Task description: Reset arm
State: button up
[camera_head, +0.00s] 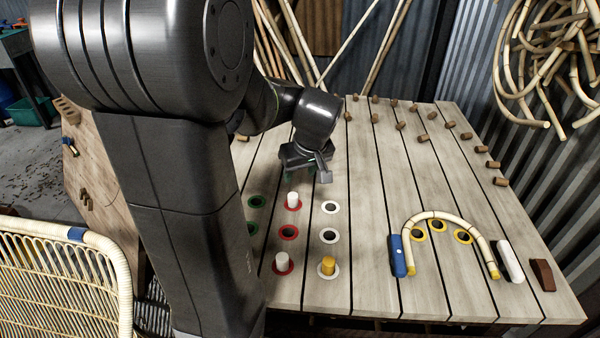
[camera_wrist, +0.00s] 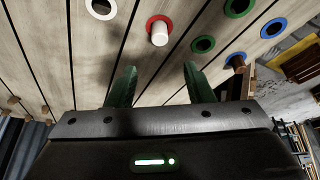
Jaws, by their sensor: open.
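My gripper (camera_head: 312,174) hangs over the slatted wooden table (camera_head: 365,285), behind the rows of ringed holes. In the wrist view its two green fingers (camera_wrist: 158,82) stand apart with nothing between them. A white peg (camera_head: 293,200) stands in a red-ringed hole just in front of the gripper; this white peg also shows in the wrist view (camera_wrist: 159,36). A second white peg (camera_head: 283,262) and a yellow peg (camera_head: 328,265) stand nearer the front edge. A bent rattan piece (camera_head: 450,217) lies in an arch around several yellow-ringed holes at the right.
A blue block (camera_head: 398,256), a white block (camera_head: 510,261) and a brown block (camera_head: 542,275) sit by the arch. Several small wooden pegs (camera_head: 466,136) line the table's back and right. A woven rattan chair (camera_head: 60,280) stands at left. Rattan coils (camera_head: 550,60) hang back right.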

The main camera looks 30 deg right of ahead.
aim_at(293, 195)
jog(key=b+x, duration=0.1)
jog(key=x, duration=1.1)
jog(key=shift+w+d+f, duration=0.1)
jog(key=shift+f, duration=0.05)
jog(key=shift+r, duration=2)
jog(key=shift+f, duration=0.1)
